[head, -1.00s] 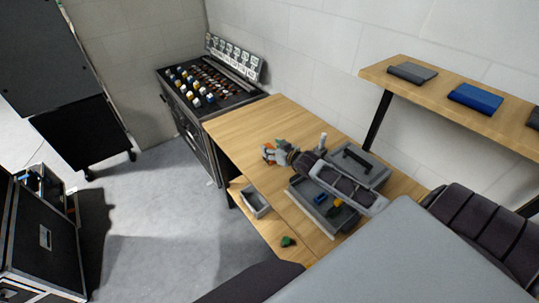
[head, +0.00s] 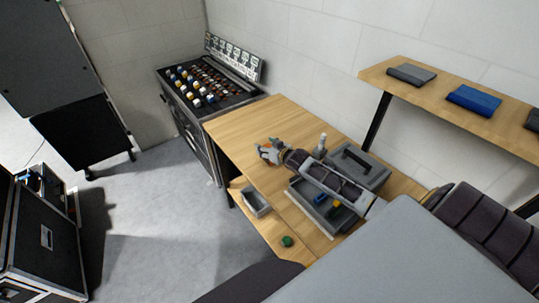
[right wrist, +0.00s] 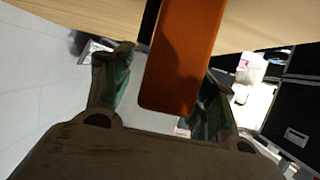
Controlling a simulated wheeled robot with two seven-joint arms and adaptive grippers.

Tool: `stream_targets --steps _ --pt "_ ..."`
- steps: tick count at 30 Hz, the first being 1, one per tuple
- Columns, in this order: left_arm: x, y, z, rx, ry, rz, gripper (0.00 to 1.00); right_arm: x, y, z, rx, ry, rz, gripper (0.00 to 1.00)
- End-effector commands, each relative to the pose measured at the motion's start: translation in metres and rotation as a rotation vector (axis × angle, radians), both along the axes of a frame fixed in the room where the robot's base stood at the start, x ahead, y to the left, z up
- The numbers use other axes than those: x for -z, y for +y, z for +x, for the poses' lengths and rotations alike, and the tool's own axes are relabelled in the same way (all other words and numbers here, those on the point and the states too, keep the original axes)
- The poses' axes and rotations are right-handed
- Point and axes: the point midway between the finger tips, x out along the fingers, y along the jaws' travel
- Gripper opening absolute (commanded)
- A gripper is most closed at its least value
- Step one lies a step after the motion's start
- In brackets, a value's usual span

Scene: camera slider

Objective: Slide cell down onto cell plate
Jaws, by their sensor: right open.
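My right gripper (head: 266,153) is over the left part of the wooden table, with its arm reaching in from the right. In the right wrist view my right gripper (right wrist: 166,92) is open, with one finger on each side of an orange slab (right wrist: 182,60). Gaps show between the slab and both fingers near its lower end. The slab's upper end runs out of the picture. I cannot tell whether this slab is the cell or part of the cell plate. In the head view the gripper mostly hides that spot. My left gripper is not in view.
The wooden table (head: 245,125) has free room at its far left. A grey case (head: 360,167) and a tray with small coloured parts lie under and beside my right forearm. A small white bottle (head: 322,140) stands nearby. A grey bin (head: 256,202) is at the front edge.

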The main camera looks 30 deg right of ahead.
Motion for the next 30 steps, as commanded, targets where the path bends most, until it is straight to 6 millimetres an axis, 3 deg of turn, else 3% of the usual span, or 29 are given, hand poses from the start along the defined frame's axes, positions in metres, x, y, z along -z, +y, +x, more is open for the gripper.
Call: stream_targets --steps 7,23,30 --pt "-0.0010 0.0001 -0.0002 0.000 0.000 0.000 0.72 0.0043 0.0004 0.0113 0.000 0.000 0.000 0.57" --pt "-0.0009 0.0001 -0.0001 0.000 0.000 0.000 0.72 0.0053 0.0007 0.0122 0.000 0.000 -0.001 0.57" --pt "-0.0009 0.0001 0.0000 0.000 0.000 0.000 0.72 0.0052 0.0008 0.0121 0.000 0.000 -0.001 0.28"
